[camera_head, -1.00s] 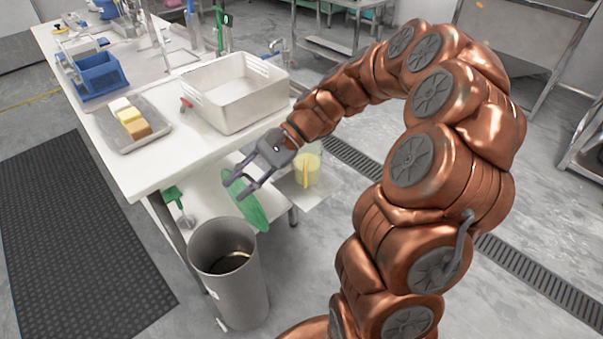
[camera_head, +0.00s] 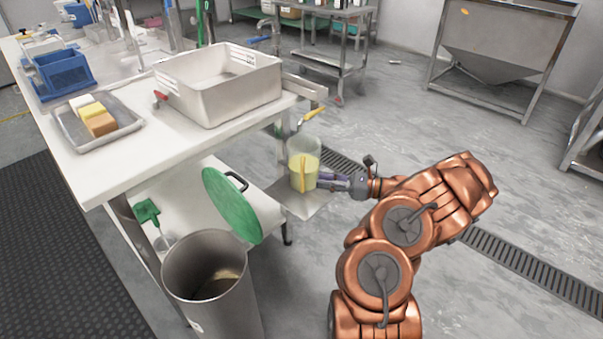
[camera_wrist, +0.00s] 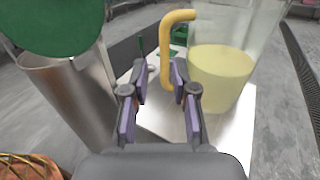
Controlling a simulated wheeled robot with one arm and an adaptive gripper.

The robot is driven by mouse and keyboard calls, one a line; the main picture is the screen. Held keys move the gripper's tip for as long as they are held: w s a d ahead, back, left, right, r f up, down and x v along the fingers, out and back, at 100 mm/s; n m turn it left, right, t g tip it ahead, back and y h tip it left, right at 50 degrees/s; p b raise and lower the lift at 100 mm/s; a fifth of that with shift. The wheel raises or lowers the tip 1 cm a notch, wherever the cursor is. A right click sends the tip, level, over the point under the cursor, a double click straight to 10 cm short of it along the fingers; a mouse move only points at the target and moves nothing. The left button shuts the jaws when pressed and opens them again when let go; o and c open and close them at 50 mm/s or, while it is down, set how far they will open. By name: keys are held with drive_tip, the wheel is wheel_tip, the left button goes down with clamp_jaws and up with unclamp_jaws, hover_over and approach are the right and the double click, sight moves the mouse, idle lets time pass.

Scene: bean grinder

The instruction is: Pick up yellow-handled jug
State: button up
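The clear jug (camera_head: 311,150) with a yellow handle (camera_head: 302,174) and pale yellow contents stands upright on a metal plate (camera_head: 310,206) at the lower right of the table. In the wrist view the jug (camera_wrist: 228,75) is at the upper right, and its handle (camera_wrist: 167,55) rises just ahead of the fingertips. My gripper (camera_head: 323,181) is at the jug's right side in the head view. In the wrist view my gripper (camera_wrist: 160,82) is open, with a gap between its fingers. The handle lines up with that gap, close to the right finger. I cannot tell whether they touch.
A tall metal bin (camera_head: 215,285) and a green round lid (camera_head: 232,205) stand left of the jug. The white table (camera_head: 150,165) overhead holds a large white tub (camera_head: 215,95) and a grey tray (camera_head: 70,130).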

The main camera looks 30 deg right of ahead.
drive_tip(key=shift+w+f+m, duration=0.25)
drive_tip(key=shift+f+m, duration=0.05)
drive_tip(key=shift+f, duration=0.15)
drive_tip(key=shift+r+b+x, duration=0.2)
drive_tip(key=shift+b+x, duration=0.25)
drive_tip(key=shift+x, duration=1.3)
drive_tip(key=shift+r+b+x, duration=0.15)
drive_tip(key=shift+b+x, duration=0.3)
drive_tip(key=shift+x, duration=1.35)
clamp_jaws()
